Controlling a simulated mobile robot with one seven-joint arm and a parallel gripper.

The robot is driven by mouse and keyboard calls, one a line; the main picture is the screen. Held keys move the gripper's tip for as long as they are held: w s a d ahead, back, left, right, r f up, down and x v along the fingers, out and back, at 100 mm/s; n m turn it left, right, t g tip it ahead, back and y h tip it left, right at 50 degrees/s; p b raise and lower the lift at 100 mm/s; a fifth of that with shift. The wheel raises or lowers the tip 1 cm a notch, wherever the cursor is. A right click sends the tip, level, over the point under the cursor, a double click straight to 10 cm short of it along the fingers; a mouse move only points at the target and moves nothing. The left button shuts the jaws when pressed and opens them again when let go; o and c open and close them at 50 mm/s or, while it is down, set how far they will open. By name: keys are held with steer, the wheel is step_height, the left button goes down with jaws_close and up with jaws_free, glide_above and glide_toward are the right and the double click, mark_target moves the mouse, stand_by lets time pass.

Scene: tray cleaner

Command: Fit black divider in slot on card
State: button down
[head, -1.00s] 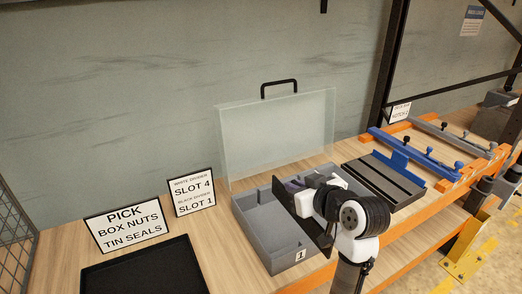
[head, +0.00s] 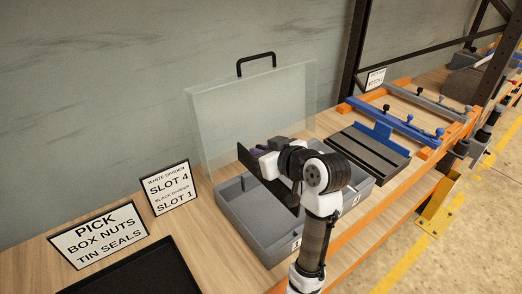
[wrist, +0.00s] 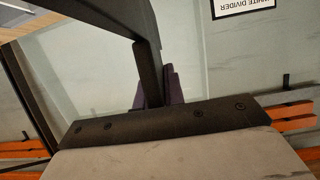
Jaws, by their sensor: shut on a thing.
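My gripper (head: 268,147) is shut on the black divider (head: 253,172), a thin dark plate held tilted in the picture above the grey tray (head: 238,222). The divider appears raised clear of the tray, though its lower right end overlaps the tray and my arm in the picture. The wrist view shows the dark divider (wrist: 143,22) running across the top, with my gripper (wrist: 160,88) at it. The card (head: 170,187) stands behind the tray's left side and reads white divider slot 4, black divider slot 1. A label 1 (head: 297,243) is on the tray's front, and a label 4 (head: 356,198) is farther right.
A clear lid with a black handle (head: 256,62) stands behind the tray. A pick sign (head: 100,234) and a black tray (head: 135,268) are at left. A dark grooved block with a blue plate (head: 368,150) and orange-framed rails (head: 400,123) are at right.

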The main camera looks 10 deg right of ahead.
mark_target(295, 214)
steer(key=shift+f+b, duration=2.2)
steer(key=shift+f, duration=0.7)
step_height(295, 214, down, 6)
steer(key=b, duration=0.4)
steer(key=shift+f, duration=0.25)
stand_by(1.6)
steer(key=c, duration=1.4)
jaws_free()
steer(key=b+v, duration=0.2)
steer(key=v, duration=0.9)
steer(key=shift+s+d+r, duration=0.1)
steer(key=shift+s+d, duration=0.2)
steer(key=shift+s, duration=0.1)
steer(key=shift+v, duration=1.15)
steer(key=shift+w, duration=0.1)
